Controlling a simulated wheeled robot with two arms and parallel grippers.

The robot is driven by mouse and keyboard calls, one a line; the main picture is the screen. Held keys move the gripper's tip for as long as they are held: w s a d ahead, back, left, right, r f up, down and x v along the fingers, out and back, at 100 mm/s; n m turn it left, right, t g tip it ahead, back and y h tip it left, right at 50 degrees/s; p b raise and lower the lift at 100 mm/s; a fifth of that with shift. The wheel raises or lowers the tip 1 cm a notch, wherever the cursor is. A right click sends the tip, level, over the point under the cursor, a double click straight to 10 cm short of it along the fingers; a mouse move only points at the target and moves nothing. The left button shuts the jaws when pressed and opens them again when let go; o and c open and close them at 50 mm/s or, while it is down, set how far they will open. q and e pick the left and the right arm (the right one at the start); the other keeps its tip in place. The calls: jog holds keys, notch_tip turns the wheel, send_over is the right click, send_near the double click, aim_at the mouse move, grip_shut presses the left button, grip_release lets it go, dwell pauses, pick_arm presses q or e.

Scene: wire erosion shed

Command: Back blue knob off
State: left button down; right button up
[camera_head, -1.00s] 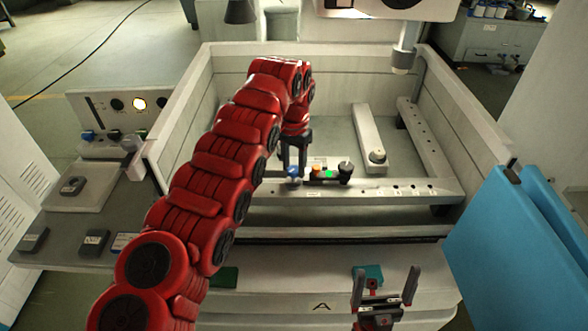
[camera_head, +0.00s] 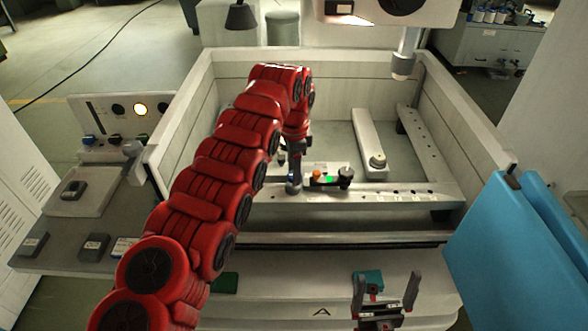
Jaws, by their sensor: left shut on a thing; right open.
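My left gripper (camera_head: 294,186) reaches down into the tank and is shut on the small blue knob (camera_head: 290,178), at the left end of a small block on the front rail. The fingers now appear nearly edge-on and hide most of the knob. I cannot tell whether the knob is still seated. Beside it on the block are an orange knob (camera_head: 317,174), a green lit patch (camera_head: 327,180) and a black knob (camera_head: 346,172). My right gripper (camera_head: 387,290) is open and empty in front of the tank, at the bottom of the view.
The pale tank walls (camera_head: 457,112) surround the work area. A machine head nozzle (camera_head: 403,66) hangs at the back right. Blue panels (camera_head: 505,250) stand at the right.

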pick_arm(q)
jog(key=shift+r, duration=0.1)
dwell(0.4)
jog(key=shift+c, duration=1.8)
grip_release()
jog(key=shift+r, duration=0.4)
notch_tip(320, 180, up, 5)
jog(key=shift+d+r+p, duration=0.1)
jog(key=shift+d+p, duration=0.05)
jog(key=shift+p, duration=0.9)
notch_tip(320, 180, up, 11)
jog(key=p, duration=1.1)
jog(key=shift+a+r, duration=0.15)
jog(key=shift+a, duration=0.05)
